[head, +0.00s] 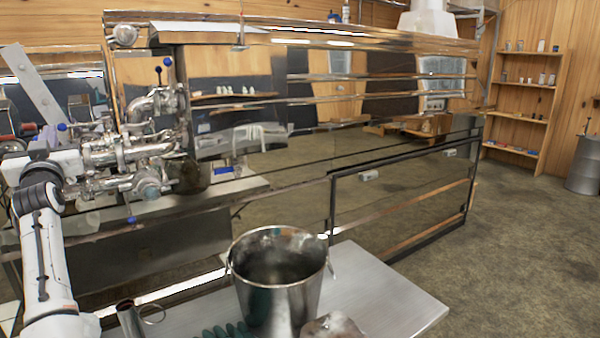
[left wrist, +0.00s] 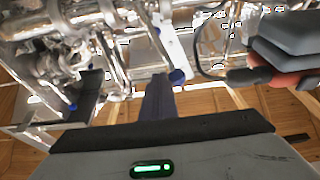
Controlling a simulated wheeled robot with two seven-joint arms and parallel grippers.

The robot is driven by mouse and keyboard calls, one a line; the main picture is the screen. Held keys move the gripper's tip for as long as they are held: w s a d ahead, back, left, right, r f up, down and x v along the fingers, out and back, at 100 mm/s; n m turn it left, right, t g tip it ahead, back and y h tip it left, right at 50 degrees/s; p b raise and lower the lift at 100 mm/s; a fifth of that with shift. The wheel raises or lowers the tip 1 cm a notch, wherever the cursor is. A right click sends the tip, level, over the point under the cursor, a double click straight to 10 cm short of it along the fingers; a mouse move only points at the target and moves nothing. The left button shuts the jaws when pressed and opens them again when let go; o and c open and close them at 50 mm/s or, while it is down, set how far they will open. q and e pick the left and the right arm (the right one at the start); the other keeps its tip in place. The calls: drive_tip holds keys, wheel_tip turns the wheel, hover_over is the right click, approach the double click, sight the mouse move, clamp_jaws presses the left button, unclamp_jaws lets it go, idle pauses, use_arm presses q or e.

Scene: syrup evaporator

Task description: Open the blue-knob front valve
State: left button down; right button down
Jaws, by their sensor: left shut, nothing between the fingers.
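A cluster of shiny steel pipes and valves (head: 130,155) stands at the left end of the evaporator. Blue knobs show at its top (head: 168,62), at its left (head: 62,127) and below its lower pipe (head: 131,219). I cannot tell for certain which one is the front valve's. My left gripper (left wrist: 158,82) is shut and empty. In the left wrist view its fingers point toward the pipes, close to a blue knob (left wrist: 177,76) in the picture; contact is unclear. Another blue knob (left wrist: 72,107) is further left. My right gripper is not in view.
The long mirror-like evaporator (head: 300,150) fills the middle. A steel bucket (head: 278,285) stands on a metal table (head: 400,300) in front, beside dark green ribbed items (head: 226,331). Wooden shelves (head: 520,105) and a barrel (head: 584,165) are at the right. Floor is clear there.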

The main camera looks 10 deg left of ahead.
use_arm(q)
drive_tip(key=shift+s+a+f, duration=0.15)
drive_tip(key=shift+s+a, duration=0.2)
drive_tip(key=shift+a, duration=0.15)
drive_tip(key=shift+s+a+f, duration=0.15)
drive_tip(key=shift+s+a, duration=0.15)
drive_tip(key=shift+a, duration=0.15)
drive_tip(key=shift+s+a+f+b, duration=0.25)
drive_tip(key=shift+s+a+f, duration=0.05)
drive_tip(key=shift+a, duration=0.2)
drive_tip(key=shift+s+a+f+b, duration=0.2)
drive_tip(key=shift+s+a+f, duration=0.1)
drive_tip(key=shift+a, duration=0.15)
drive_tip(key=shift+s+a+f+b, duration=0.25)
drive_tip(key=shift+a+f, duration=0.1)
drive_tip(key=shift+a, duration=0.1)
drive_tip(key=shift+s+a+f+b, duration=0.2)
drive_tip(key=shift+a+f, duration=0.1)
drive_tip(key=shift+a, duration=0.15)
